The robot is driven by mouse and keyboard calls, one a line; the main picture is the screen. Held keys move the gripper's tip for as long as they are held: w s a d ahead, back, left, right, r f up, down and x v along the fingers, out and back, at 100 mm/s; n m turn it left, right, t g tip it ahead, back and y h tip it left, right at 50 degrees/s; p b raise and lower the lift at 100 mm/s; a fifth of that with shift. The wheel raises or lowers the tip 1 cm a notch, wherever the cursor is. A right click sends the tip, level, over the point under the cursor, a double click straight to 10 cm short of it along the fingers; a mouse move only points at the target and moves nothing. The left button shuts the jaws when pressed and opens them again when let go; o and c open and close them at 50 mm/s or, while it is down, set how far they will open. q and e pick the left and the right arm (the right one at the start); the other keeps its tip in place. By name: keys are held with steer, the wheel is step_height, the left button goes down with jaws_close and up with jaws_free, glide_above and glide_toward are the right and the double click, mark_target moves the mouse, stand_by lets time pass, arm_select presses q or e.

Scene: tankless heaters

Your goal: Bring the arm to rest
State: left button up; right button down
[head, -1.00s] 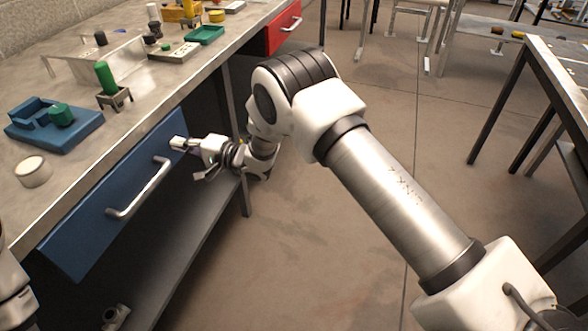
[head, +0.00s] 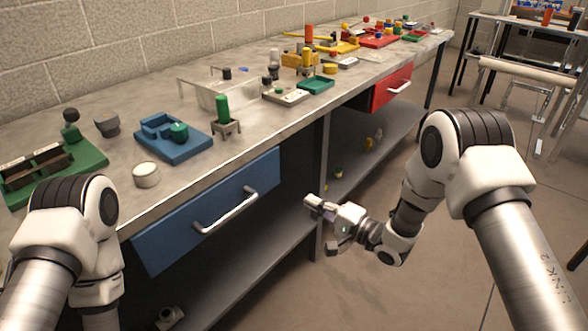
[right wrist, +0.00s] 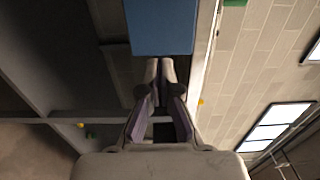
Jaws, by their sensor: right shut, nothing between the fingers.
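My right arm reaches in from the right in the head view. Its gripper (head: 320,215) is in the air in front of the bench, right of the blue drawer's handle and apart from it. In the right wrist view its fingers (right wrist: 161,75) meet with nothing between them, with the blue drawer (right wrist: 160,28) beyond the tips. My left arm (head: 75,220) stands at the left of the head view, bent downward. A small pale part at the bottom edge may be its gripper (head: 168,318), mostly cut off, so its jaws cannot be read.
The blue drawer (head: 165,240) with a metal handle (head: 226,212) sticks out of the bench (head: 110,75). A red drawer (head: 385,88) is farther along. The benchtop holds several coloured fixtures, including a green cylinder (head: 222,108). The floor (head: 385,300) by the right gripper is clear.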

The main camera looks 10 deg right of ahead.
steer(key=s+d+f+n+g+h+p, duration=0.2)
steer(key=s+d+f+g+h+p, duration=0.2)
steer(key=s, duration=0.9)
steer(key=s+d+f+n+g+h+p, duration=0.3)
steer(key=s+d+f+g+h+p, duration=0.1)
steer(key=s, duration=0.9)
steer(key=s+d+f+n+g+h+p, duration=0.3)
steer(key=s+d+f+g+h+p, duration=0.1)
steer(key=s, duration=0.9)
steer(key=shift+d+f+g+h, duration=0.25)
steer(key=shift+d+g, duration=0.25)
steer(key=shift+d, duration=0.45)
